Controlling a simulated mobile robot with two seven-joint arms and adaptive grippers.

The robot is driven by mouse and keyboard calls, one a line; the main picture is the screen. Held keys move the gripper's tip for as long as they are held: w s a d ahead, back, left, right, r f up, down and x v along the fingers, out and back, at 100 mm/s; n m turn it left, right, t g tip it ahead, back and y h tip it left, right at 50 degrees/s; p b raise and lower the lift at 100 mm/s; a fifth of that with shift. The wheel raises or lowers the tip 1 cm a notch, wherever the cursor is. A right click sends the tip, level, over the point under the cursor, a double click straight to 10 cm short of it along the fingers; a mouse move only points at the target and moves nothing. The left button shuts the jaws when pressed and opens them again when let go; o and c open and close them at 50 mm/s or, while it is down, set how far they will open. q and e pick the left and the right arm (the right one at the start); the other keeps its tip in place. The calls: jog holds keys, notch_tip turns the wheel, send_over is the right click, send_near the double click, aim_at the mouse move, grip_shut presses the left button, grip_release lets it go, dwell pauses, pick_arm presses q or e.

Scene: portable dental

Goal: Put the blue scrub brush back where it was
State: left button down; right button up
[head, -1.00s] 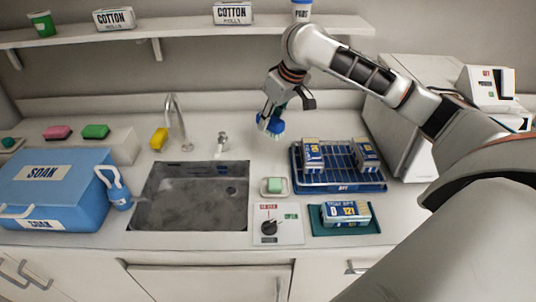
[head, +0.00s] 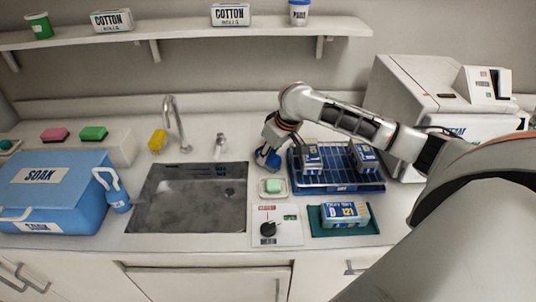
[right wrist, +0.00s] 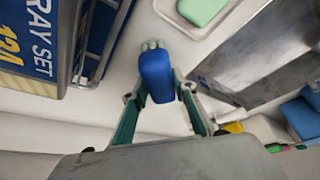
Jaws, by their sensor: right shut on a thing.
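The blue scrub brush (head: 267,158) is in my right gripper (head: 270,150), low over the counter between the sink and the blue rack. In the right wrist view the brush (right wrist: 157,75) sits between the two fingers of the gripper (right wrist: 160,98), its pale bristles pointing away from the palm. I cannot tell whether the bristles touch the counter. My left gripper is not in view.
The soap dish (head: 264,193) with green soap is just in front of the brush. The blue rack (head: 340,186) with boxes stands close on the right, the sink (head: 185,215) on the left. The faucet (head: 178,122) rises behind the sink.

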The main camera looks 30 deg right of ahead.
jog(key=shift+f, duration=0.15)
jog(key=o, duration=1.1)
jog(key=shift+c, duration=0.2)
jog(key=v, duration=1.2)
jog(key=shift+r, duration=0.2)
jog(key=shift+a, duration=0.1)
